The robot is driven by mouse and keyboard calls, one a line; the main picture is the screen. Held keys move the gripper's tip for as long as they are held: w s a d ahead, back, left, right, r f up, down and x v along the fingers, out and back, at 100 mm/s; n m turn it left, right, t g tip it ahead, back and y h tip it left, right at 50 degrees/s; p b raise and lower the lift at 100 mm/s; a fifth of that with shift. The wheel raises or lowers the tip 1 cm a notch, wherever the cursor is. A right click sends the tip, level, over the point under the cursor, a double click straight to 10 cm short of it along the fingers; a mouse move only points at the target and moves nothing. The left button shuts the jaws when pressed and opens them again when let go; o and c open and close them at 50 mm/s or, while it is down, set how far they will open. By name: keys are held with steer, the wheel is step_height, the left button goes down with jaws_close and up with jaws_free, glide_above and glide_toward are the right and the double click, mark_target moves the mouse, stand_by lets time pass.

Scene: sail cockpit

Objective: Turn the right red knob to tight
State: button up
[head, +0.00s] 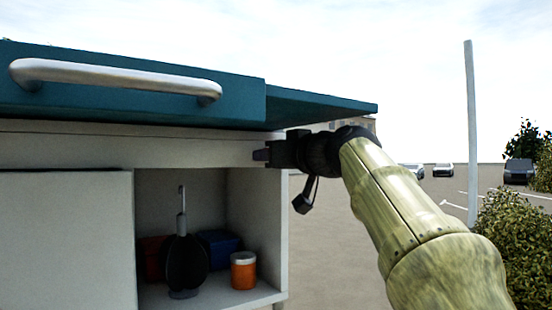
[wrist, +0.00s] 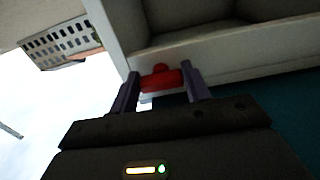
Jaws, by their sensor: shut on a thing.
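The red knob (wrist: 161,77) shows in the wrist view, on the pale front rail of the cabinet, with a small rounded bump on its upper side. My gripper (wrist: 158,88) has one finger on each side of the knob and is shut on it. In the head view my gripper (head: 262,155) reaches in from the right to the right end of the rail under the teal top. There the knob is hidden by the fingers. No other red knob and no tight mark can be made out.
A teal lid (head: 150,104) with a metal handle (head: 115,77) overhangs close above my gripper. The open shelf below holds a dark pump-like item (head: 186,258), an orange jar (head: 243,272), a blue box (head: 220,243) and a red box (head: 153,258). A pole (head: 471,130) stands at right.

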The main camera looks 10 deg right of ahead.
steer(key=shift+o, duration=0.2)
steer(key=shift+s+r, duration=0.1)
steer(key=shift+r, duration=0.25)
steer(key=o, duration=0.8)
steer(key=shift+o, duration=0.8)
steer(key=shift+f, duration=0.1)
steer(key=shift+f, duration=0.15)
steer(key=b+v, duration=0.6)
steer(key=v, duration=1.1)
steer(key=shift+s, duration=0.15)
steer(key=shift+d, duration=0.1)
